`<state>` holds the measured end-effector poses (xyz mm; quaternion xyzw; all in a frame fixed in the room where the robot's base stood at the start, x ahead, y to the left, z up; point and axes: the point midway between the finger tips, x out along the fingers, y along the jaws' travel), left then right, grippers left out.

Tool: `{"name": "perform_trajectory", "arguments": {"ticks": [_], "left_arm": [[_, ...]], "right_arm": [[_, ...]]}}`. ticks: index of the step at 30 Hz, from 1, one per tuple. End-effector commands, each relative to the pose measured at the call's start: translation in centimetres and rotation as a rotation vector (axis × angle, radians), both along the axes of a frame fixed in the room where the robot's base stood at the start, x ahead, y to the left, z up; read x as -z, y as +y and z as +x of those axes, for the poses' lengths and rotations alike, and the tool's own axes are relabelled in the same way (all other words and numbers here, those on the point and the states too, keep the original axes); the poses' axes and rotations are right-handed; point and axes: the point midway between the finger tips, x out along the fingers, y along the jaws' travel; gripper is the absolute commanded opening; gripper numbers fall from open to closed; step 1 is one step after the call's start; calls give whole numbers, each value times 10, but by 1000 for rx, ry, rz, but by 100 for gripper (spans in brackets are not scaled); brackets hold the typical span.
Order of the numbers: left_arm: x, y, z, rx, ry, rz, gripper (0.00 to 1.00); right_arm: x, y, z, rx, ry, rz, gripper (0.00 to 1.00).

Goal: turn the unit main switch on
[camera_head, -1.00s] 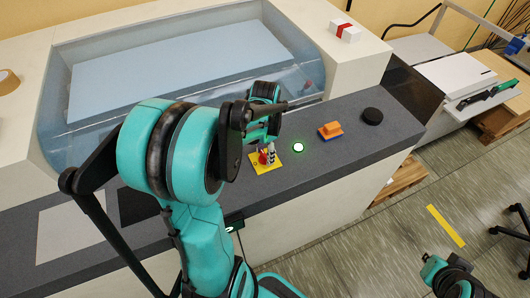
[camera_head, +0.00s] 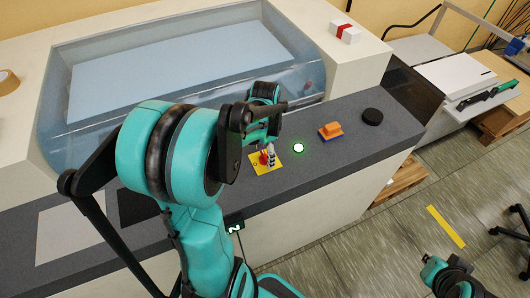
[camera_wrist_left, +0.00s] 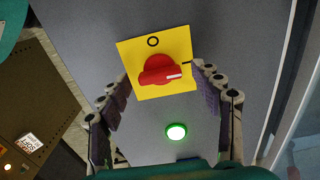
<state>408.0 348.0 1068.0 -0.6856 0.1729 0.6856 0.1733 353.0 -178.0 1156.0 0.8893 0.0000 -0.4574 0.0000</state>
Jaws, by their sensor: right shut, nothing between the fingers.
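The main switch is a red rotary knob (camera_wrist_left: 160,72) on a square yellow plate (camera_wrist_left: 178,38). In the left wrist view the knob lies crosswise, its white mark at the right end, near a short black line on the plate. A black ring mark is above it. In the head view the plate (camera_head: 256,159) is on the grey counter, the knob partly hidden by my gripper. My left gripper (camera_wrist_left: 160,92) is open, with one finger on either side of the knob and gaps visible. My right gripper (camera_head: 438,272) is shut and empty at the lower right, away from the counter.
A green lit button (camera_head: 298,148) is beside the plate. An orange and blue block (camera_head: 330,130) and a black disc (camera_head: 372,116) are farther right on the counter. A clear cover (camera_head: 300,75) rises behind.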

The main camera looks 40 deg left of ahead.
Motion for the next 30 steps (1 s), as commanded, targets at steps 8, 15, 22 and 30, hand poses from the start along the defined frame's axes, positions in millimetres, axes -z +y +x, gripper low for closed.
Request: {"name": "perform_trajectory", "arguments": {"ticks": [8,15,22,30], "left_arm": [[-2,0,0,-1,0,0,66],[-35,0,-1,-1,0,0,66],[-85,0,0,-1,0,0,66],[-117,0,0,-1,0,0,66]], "right_arm": [[0,0,0,0,0,0,0],[0,0,0,0,0,0,0],[0,0,0,0,0,0,0],[0,0,0,0,0,0,0]]}}
